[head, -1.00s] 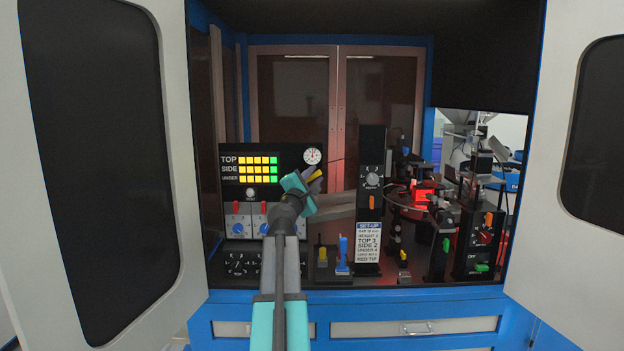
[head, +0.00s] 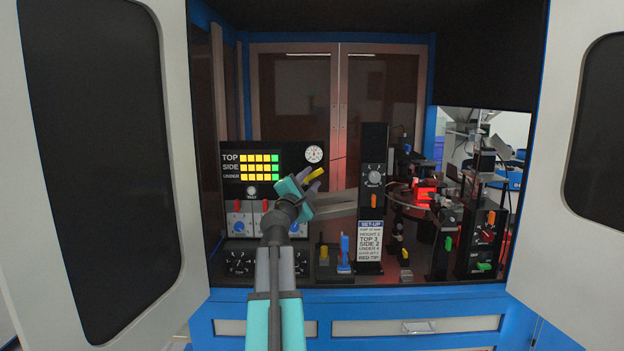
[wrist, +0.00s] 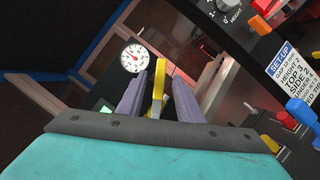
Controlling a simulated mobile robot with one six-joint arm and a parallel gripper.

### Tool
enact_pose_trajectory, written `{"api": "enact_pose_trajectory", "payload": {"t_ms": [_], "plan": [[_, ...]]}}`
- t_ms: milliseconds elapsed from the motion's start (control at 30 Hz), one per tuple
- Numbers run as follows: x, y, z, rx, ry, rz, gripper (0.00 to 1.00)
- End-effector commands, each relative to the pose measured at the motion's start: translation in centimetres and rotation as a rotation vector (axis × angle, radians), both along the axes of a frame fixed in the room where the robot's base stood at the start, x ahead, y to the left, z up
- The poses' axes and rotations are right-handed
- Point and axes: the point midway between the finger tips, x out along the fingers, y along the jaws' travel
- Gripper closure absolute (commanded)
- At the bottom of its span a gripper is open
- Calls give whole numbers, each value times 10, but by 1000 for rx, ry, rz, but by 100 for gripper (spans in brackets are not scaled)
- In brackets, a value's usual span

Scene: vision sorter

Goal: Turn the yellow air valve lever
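The yellow air valve lever (head: 314,174) stands by my gripper (head: 308,182) in the head view, below the round white gauge (head: 314,154). In the wrist view, the yellow lever (wrist: 160,80) points up between the two grey-purple fingers of my gripper (wrist: 159,92). A gap shows on each side of the lever, so the gripper looks open around it rather than shut on it. The lever's base is partly hidden behind the gripper's dark front edge. How deep the lever sits between the fingers is hard to tell.
A display panel (head: 251,165) with yellow and green cells stands left of the gripper. A tall dark post with a height knob (head: 374,175) and a SET-UP card (head: 369,242) stands close on the right. Blue (head: 344,246) and yellow (head: 323,252) handles stand below. Open cabinet doors flank the opening.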

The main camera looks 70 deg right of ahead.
Motion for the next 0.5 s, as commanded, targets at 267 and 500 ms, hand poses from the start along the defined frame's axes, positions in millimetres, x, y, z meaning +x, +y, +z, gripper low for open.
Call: {"api": "enact_pose_trajectory", "payload": {"t_ms": [267, 500], "plan": [[0, 26, -5, 0, -1, 1, 67], [0, 38, -7, 0, -1, 2, 67]]}}
